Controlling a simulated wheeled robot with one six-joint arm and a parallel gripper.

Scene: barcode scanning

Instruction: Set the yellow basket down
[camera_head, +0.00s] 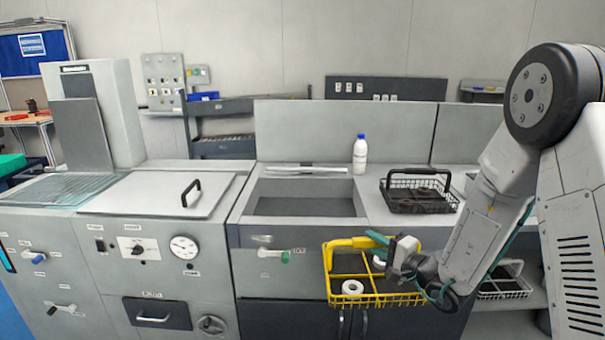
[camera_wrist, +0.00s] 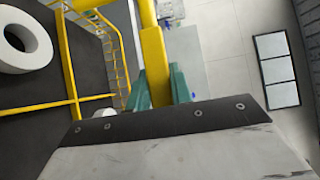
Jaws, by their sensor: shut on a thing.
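The yellow basket (camera_head: 340,297) hangs in the air in front of the counter, a little below the counter top in the head view. It is a wire basket with a dark floor, yellow dividers and a yellow handle. A white ring (camera_head: 352,287) lies in its front left compartment, and another white piece (camera_head: 380,254) shows behind, partly hidden. My gripper (camera_head: 376,241), with green fingers, is shut on the handle at the basket's right. In the wrist view the yellow handle bar (camera_wrist: 155,65) runs between the green fingers (camera_wrist: 160,88), and the white ring (camera_wrist: 25,40) shows large at left.
A black wire basket (camera_head: 418,193) stands on the counter right of the sink (camera_head: 305,197). A white bottle with a blue cap (camera_head: 360,156) stands behind. A closed lid with a black handle (camera_head: 165,196) is at left. A white wire basket (camera_head: 503,284) sits on a low shelf at right.

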